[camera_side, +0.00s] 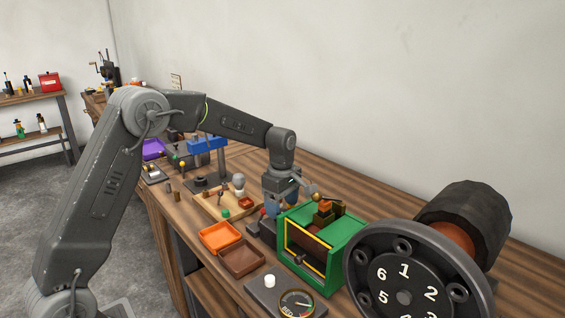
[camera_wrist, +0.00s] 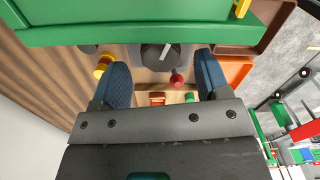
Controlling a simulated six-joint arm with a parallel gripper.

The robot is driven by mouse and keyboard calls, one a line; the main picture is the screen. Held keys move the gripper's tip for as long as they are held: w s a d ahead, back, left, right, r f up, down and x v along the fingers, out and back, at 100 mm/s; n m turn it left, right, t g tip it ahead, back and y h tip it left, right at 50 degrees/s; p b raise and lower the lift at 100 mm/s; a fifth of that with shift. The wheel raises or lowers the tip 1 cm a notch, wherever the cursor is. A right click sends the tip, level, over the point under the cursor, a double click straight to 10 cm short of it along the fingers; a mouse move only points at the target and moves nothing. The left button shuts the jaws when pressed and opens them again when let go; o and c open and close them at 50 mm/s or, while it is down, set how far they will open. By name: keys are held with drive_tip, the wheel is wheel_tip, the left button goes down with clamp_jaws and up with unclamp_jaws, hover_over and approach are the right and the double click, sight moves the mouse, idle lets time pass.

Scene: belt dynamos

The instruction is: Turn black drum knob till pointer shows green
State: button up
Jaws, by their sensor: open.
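In the wrist view a dark drum knob (camera_wrist: 153,60) with a pale pointer bar (camera_wrist: 166,50) on top lies between the two blue fingers of my gripper (camera_wrist: 161,62). The fingers stand apart, with a gap on each side of the knob. The pointer slants toward the upper right of that view. I see no green mark at its tip. In the side view my gripper (camera_side: 281,206) is low over the bench, behind the green box. A dark base (camera_side: 260,229) shows beside it; the knob itself is hidden there.
A green box (camera_side: 346,250) stands close in front of my gripper. An orange tray (camera_side: 219,237) and a brown tray (camera_side: 241,259) lie left of it. A large numbered dial (camera_side: 402,274) stands at the right. In the wrist view a yellow piece (camera_wrist: 103,65) and a red knob (camera_wrist: 177,77) sit near the fingers.

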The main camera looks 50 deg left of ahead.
wheel_tip(320, 180, up, 12)
drive_tip(key=m, duration=3)
drive_tip(key=shift+f+m, duration=0.15)
drive_tip(key=shift+m, duration=0.25)
drive_tip(key=shift+d, duration=0.1)
idle(1.1)
